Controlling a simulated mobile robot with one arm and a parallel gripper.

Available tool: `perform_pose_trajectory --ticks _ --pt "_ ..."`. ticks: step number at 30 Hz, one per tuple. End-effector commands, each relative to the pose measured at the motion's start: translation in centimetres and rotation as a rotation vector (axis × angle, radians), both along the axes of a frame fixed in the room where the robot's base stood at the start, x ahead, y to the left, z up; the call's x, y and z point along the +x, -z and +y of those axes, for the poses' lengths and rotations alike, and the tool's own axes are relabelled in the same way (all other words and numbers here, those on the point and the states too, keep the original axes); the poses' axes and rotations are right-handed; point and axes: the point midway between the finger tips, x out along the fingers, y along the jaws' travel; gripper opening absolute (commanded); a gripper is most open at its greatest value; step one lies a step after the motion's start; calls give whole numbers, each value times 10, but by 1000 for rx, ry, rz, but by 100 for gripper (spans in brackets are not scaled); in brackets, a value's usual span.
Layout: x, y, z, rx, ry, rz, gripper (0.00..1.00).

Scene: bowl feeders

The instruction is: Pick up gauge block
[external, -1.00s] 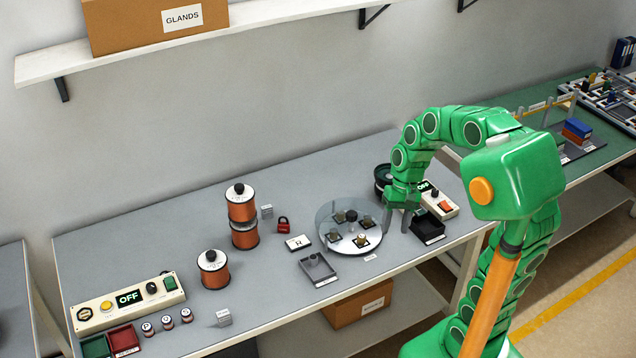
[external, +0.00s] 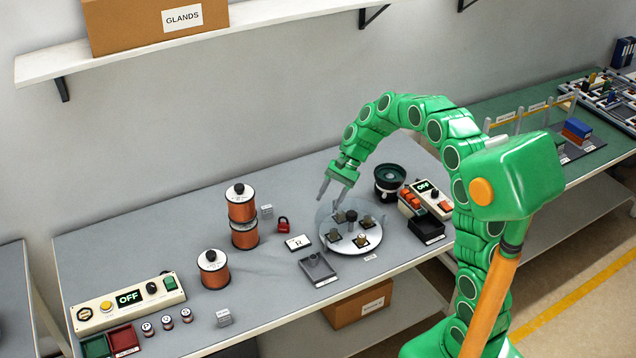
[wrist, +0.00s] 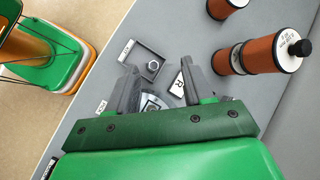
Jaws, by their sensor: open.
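Two small silver-grey blocks that look like gauge blocks stand on the grey bench in the external view. One block (external: 266,211) is beside the stacked copper spools at the back; the other block (external: 224,317) is near the front edge. I cannot tell which one the task names. My gripper (external: 332,194) is open and empty, above the back left of the round clear-walled feeder, to the right of both blocks. In the wrist view my gripper (wrist: 160,66) shows its two grey fingers apart. I make out neither block there.
The feeder (external: 334,245) holds several small parts. A red padlock (external: 283,224), an R card (external: 298,242) and a grey tray (external: 317,269) lie left of it. Stacked spools (external: 242,208) and a single spool (external: 213,270) stand farther left. The bench's back left is clear.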

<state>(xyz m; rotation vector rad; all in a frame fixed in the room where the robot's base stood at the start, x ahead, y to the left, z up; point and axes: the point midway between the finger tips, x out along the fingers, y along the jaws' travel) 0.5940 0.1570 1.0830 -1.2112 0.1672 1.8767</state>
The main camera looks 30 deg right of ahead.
Motion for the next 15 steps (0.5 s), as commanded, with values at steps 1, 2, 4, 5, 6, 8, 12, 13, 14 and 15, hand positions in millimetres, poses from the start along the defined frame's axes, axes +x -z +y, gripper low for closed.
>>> perform_pose_trajectory --ticks 1,2,4,5,6,8,12,13,14,15 --pt "12 5 3 14 20 12 51" --pt "18 7 5 22 32 18 51" --pt "33 12 9 42 62 35 51" --pt "39 14 10 51 74 43 51" --pt "47 18 12 62 92 54 51" --pt "60 23 15 78 117 67 51" --pt "88 36 22 119 176 105 51" --pt "94 39 23 127 187 112 51" --pt "100 41 24 135 199 119 51" --pt "108 44 26 147 216 127 51"
